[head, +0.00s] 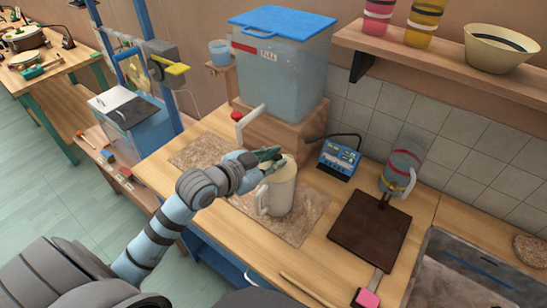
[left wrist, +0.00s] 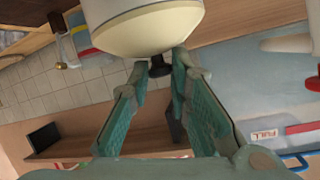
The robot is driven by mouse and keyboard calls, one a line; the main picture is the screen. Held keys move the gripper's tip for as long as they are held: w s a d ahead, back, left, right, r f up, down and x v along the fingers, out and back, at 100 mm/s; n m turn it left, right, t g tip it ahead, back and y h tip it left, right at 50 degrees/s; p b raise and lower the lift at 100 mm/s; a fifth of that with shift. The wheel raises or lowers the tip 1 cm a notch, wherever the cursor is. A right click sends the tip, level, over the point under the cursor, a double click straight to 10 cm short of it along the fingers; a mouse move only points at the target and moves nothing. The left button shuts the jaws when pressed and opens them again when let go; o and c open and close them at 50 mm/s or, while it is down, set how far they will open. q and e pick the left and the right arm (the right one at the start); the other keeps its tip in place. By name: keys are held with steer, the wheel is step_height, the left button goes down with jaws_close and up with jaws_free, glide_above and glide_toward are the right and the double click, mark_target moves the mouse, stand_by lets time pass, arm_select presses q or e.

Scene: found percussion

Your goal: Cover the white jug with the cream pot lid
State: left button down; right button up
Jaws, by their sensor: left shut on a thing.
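The white jug (head: 277,193) stands upright on a mottled brown mat (head: 308,222) on the bench, its handle toward the left. My left gripper (head: 270,160) is at the jug's top. In the left wrist view my left gripper (left wrist: 165,72) is shut on the dark knob of the cream pot lid (left wrist: 150,38), which appears as a pale dome. The lid is at the jug's mouth; my gripper partly hides that area in the head view, so I cannot tell whether the lid rests fully on the rim. My right gripper is not in view.
A water tank (head: 283,65) with a blue lid and a tap stands behind the jug. To the right are a blue device (head: 340,158), a clear jug (head: 402,172), a dark brown board (head: 370,230) and a sink (head: 465,280). A shelf (head: 400,45) hangs above.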

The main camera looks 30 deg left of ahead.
arm_select(q)
steer(key=c, duration=1.4)
jaws_free()
steer(key=shift+s+a, duration=0.1)
steer(key=shift+s, duration=0.15)
steer(key=v, duration=0.7)
steer(key=shift+r, duration=0.1)
